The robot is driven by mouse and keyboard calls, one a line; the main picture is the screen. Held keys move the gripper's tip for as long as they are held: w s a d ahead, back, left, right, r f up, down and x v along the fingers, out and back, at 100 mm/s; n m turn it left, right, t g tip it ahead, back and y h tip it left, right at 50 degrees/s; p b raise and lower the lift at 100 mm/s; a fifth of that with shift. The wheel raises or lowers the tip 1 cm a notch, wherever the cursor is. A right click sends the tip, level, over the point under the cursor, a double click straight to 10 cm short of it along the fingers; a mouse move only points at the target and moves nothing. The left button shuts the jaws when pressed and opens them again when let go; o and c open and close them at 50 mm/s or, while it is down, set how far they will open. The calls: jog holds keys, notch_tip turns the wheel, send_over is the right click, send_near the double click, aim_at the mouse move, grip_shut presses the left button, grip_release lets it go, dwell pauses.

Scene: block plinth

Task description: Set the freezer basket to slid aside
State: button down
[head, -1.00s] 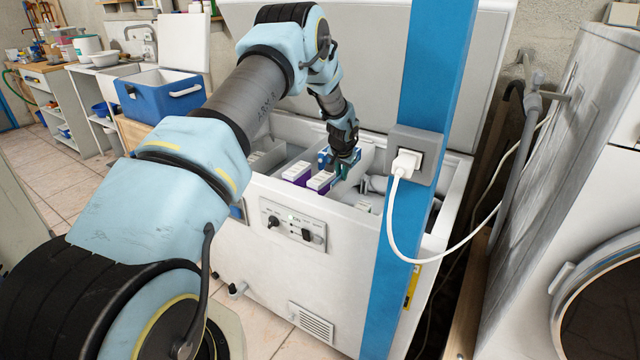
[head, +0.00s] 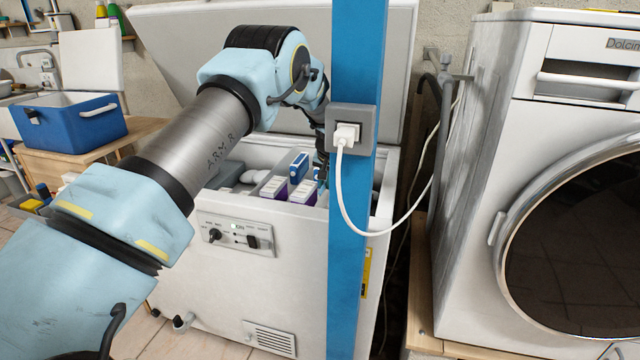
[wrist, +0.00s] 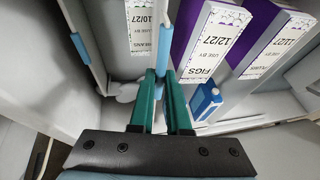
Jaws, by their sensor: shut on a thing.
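The freezer basket (head: 258,185) is a pale grey container inside the open white chest freezer (head: 215,270). It holds white-and-purple boxes (head: 303,190) and a blue pack (head: 298,166). My gripper (wrist: 160,78) has its green fingers closed on a light blue sleeve (wrist: 165,62) at the basket's upper rim. In the head view the blue post hides most of my gripper and the basket's right end. The wrist view shows labelled boxes (wrist: 212,48) beyond the fingers and a small blue item (wrist: 206,101) to their right.
A blue post (head: 352,260) with a socket and white cable stands in front of the freezer. Grey packs (head: 228,173) lie in the freezer left of the basket. A washing machine (head: 470,200) stands right, a blue cooler (head: 70,122) left.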

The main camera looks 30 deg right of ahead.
jog(key=c, duration=0.9)
grip_release()
notch_tip(320, 180, up, 10)
jog(key=shift+b, duration=0.9)
jog(key=shift+c, duration=0.2)
